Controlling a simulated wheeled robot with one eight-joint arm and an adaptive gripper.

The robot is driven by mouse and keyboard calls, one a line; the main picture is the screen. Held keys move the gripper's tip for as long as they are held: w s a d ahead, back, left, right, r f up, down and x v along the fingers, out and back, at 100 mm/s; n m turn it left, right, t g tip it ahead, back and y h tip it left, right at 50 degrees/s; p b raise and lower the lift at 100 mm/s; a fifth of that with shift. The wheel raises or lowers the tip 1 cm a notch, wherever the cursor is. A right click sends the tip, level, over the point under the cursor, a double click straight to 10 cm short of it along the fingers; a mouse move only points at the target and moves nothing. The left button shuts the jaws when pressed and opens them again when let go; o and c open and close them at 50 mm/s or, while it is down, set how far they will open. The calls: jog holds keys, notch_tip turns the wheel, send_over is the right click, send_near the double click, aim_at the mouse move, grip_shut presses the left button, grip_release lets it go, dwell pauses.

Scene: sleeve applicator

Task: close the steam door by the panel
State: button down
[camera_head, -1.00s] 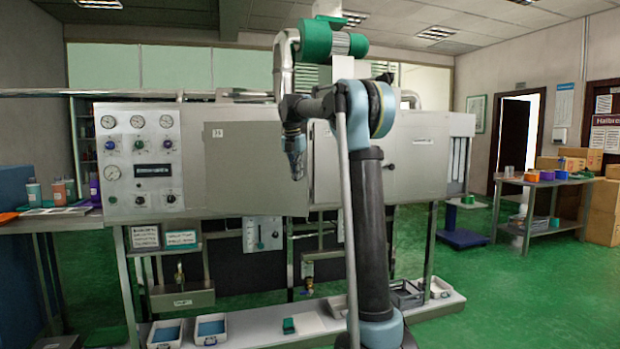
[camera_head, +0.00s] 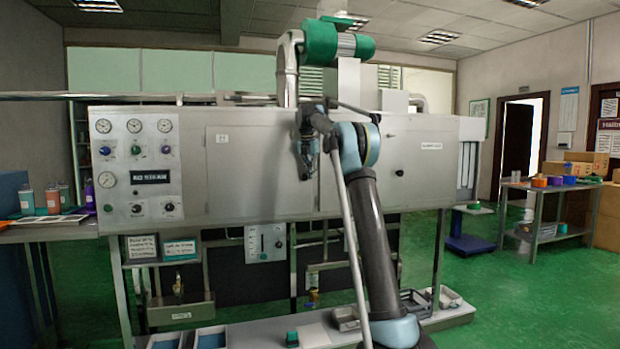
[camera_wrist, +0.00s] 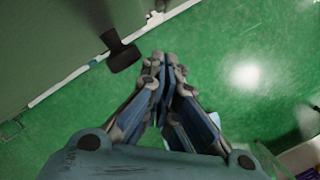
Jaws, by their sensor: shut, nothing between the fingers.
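The steam door (camera_head: 250,172) is the flat grey metal door just right of the gauge panel (camera_head: 136,165) in the head view. It looks flush or nearly flush with the cabinet front; my arm hides part of its right edge, so a small gap cannot be ruled out. My gripper (camera_head: 307,172) points down in front of the door's right edge. In the wrist view my gripper (camera_wrist: 168,62) is shut and empty, with its fingertips together. A dark handle (camera_wrist: 122,52) sticks out of the grey-green metal face (camera_wrist: 50,45) just left of the fingertips, apart from them.
A second labelled door (camera_head: 425,170) lies to the right, behind my arm. A low shelf with trays (camera_head: 210,338) runs under the cabinet. A side table (camera_head: 545,186) stands at the right.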

jog(key=shift+w+a+r, duration=0.1)
jog(key=shift+w+a, duration=0.2)
jog(key=shift+w, duration=0.05)
jog(key=shift+a, duration=0.1)
